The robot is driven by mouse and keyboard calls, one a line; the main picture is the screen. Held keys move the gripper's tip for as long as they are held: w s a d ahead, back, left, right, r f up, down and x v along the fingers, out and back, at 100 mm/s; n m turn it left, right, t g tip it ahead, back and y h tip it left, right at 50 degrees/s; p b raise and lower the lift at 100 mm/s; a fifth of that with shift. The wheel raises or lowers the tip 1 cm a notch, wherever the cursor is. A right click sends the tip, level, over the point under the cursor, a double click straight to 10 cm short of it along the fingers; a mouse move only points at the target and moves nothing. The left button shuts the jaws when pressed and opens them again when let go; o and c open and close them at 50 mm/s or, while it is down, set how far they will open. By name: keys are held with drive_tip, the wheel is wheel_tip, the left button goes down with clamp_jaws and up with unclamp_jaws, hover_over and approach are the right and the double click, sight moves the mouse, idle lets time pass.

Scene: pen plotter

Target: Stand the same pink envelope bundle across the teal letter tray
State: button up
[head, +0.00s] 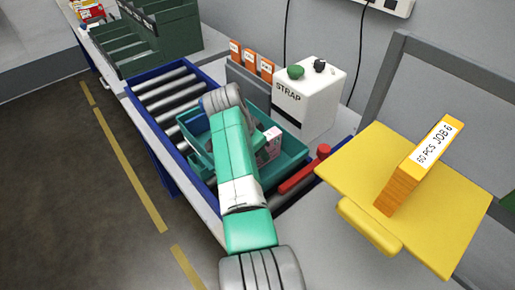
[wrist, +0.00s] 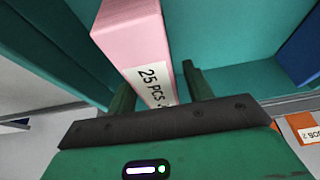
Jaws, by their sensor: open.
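The pink envelope bundle (wrist: 128,24) has a white label reading "25 PCS" and is inside the teal letter tray (wrist: 232,77). In the head view the bundle (head: 272,143) shows beside my arm, partly hidden by it, within the tray (head: 292,154). My gripper (wrist: 160,92) is open, with one dark green finger to each side of the labelled end of the bundle. A gap shows at the right finger; I cannot tell whether the left finger touches. In the head view my arm hides the fingers and part of the tray.
The tray sits on a blue-framed roller conveyor (head: 163,84). A white STRAP box (head: 313,98) and several orange labelled cards (head: 250,60) stand behind it. A red bar (head: 303,172) lies at its right. A yellow platform (head: 361,166) bears an orange bundle (head: 412,172).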

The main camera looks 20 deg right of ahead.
drive_tip(key=p+v, duration=0.3)
drive_tip(key=v, duration=0.7)
drive_tip(key=shift+a+r, duration=0.1)
drive_tip(key=shift+r, duration=0.2)
drive_tip(key=shift+w+a+r, duration=0.1)
drive_tip(key=shift+w+r, duration=0.05)
drive_tip(key=shift+w, duration=0.05)
drive_tip(key=s+a+r+n+t, duration=0.1)
drive_tip(key=a+r+n+t, duration=0.2)
drive_tip(key=r+t, duration=0.3)
drive_tip(key=s+a+r+n+t+y, duration=0.1)
drive_tip(key=a+r+n+t, duration=0.25)
drive_tip(key=r, duration=0.35)
drive_tip(key=s+a+r+n+t, duration=0.1)
drive_tip(key=a+r+n+t, duration=0.15)
drive_tip(key=r+t, duration=0.35)
drive_tip(key=s+a+r+n+t+y, duration=0.1)
drive_tip(key=s+a+r+n+t, duration=0.1)
drive_tip(key=s+r, duration=0.6)
drive_tip(key=s+a+r+n+t+y, duration=0.2)
drive_tip(key=s+r+t, duration=0.4)
drive_tip(key=s, duration=0.8)
wheel_tip(320, 180, up, 3)
drive_tip(key=shift+s+a+f+n, duration=0.2)
drive_tip(key=shift+a+n, duration=0.4)
drive_tip(key=shift+a, duration=0.6)
